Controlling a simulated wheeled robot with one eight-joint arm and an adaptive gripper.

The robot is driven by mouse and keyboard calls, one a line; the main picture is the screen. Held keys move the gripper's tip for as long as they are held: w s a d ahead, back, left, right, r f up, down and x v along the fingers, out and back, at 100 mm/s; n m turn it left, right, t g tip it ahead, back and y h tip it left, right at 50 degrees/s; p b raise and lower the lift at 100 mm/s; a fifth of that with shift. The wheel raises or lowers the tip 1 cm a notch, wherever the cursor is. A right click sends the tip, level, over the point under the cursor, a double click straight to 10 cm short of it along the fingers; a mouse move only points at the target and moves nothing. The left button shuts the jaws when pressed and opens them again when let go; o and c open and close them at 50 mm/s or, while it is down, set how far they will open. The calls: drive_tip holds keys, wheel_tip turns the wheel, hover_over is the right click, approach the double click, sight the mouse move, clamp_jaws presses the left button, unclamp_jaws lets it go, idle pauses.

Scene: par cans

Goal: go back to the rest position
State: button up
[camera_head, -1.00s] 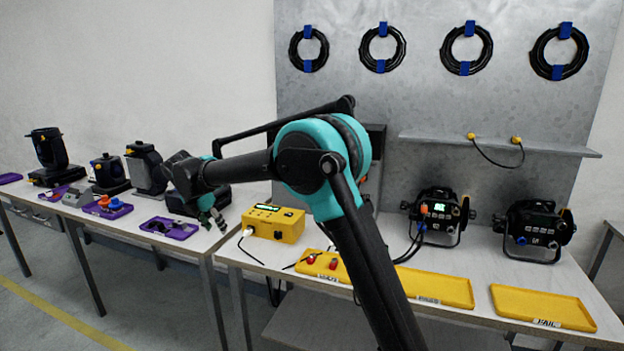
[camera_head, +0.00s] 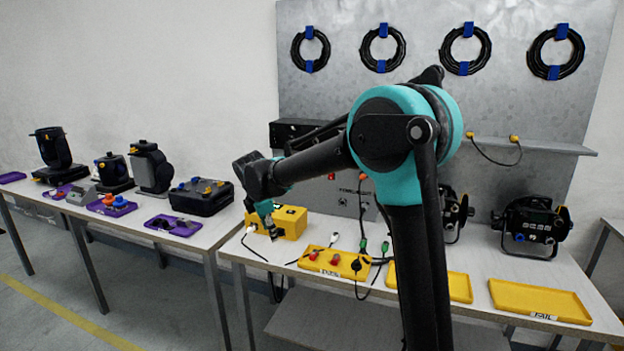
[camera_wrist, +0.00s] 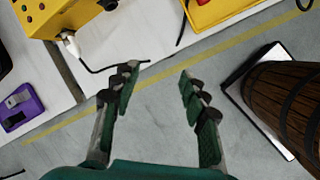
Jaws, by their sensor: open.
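My gripper (camera_head: 269,220) hangs in the head view in front of the yellow box (camera_head: 291,222), above the front edge of the right-hand bench. In the wrist view my gripper (camera_wrist: 158,82) has its two green fingers spread wide with nothing between them. The grey floor and the bench edge show behind the fingers. Part of the yellow box (camera_wrist: 47,18) with a white plug and black cable shows at the upper left of the wrist view.
Yellow trays (camera_head: 540,301) line the bench front; one (camera_head: 333,263) holds red parts. Two black par cans (camera_head: 533,228) stand at the back, one partly behind my arm. Purple trays (camera_head: 172,224) lie on the left bench. A wooden barrel (camera_wrist: 285,100) shows in the wrist view.

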drive_tip(key=s+d+f+m, duration=0.3)
drive_tip(key=s+d+m, duration=0.3)
drive_tip(key=d, duration=0.5)
drive_tip(key=s+d+f+m, duration=0.2)
drive_tip(key=s+d+m, duration=0.35)
drive_tip(key=d, duration=0.65)
drive_tip(key=s+d+f+m, duration=0.4)
drive_tip(key=s+m, duration=0.2)
drive_tip(key=s, duration=0.2)
drive_tip(key=s+d+f+m+y, duration=0.1)
drive_tip(key=s+d+f+m, duration=0.3)
drive_tip(key=s, duration=0.4)
drive_tip(key=shift+d+f+m, duration=0.35)
drive_tip(key=shift+d+m, duration=0.45)
drive_tip(key=shift+m, duration=0.35)
